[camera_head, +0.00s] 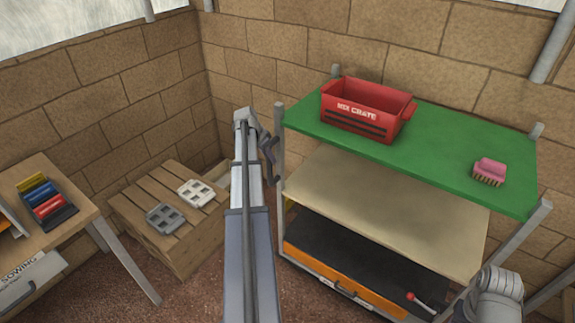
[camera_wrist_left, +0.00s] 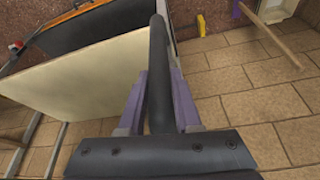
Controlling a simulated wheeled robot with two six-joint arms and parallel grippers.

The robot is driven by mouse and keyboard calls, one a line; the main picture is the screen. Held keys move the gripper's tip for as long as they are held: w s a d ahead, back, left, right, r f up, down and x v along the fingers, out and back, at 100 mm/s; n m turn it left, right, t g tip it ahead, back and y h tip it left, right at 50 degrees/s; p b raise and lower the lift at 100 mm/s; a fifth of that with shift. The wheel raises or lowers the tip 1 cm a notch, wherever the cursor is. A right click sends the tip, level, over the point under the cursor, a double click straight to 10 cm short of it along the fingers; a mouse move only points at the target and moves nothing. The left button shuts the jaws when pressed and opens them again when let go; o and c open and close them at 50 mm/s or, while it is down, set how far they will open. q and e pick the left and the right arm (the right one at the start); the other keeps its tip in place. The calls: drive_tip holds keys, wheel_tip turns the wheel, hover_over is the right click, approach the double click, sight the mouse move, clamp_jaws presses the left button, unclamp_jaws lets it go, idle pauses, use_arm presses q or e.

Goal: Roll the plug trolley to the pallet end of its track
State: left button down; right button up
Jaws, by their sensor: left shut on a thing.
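The plug trolley (camera_head: 400,140) is a rack with a green top shelf, a cream middle shelf (camera_wrist_left: 95,80) and a black bottom deck edged in orange (camera_head: 340,272). My left gripper (camera_head: 269,148) is at its left end, by the corner post. In the left wrist view its purple fingers (camera_wrist_left: 160,95) are shut on a dark upright bar (camera_wrist_left: 158,60) beside the shelves. The pallet (camera_head: 150,205) is a slatted wooden stack left of the trolley. A grey part of my right arm shows at the lower right; its gripper is not visible. The track is not clearly visible.
A red crate (camera_head: 366,108) and a pink brush-like item (camera_head: 489,172) stand on the green shelf. A wooden table (camera_head: 75,225) with colored items is at far left. A red-knobbed lever (camera_head: 411,297) is at lower right. Block walls stand behind.

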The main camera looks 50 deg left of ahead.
use_arm(q)
drive_tip(key=s+a, duration=0.4)
drive_tip(key=a, duration=1.3)
drive_tip(key=c, duration=0.6)
unclamp_jaws()
drive_tip(key=p+v, duration=0.7)
drive_tip(key=v, duration=0.1)
drive_tip(key=shift+f, duration=0.15)
drive_tip(key=shift+s, duration=0.1)
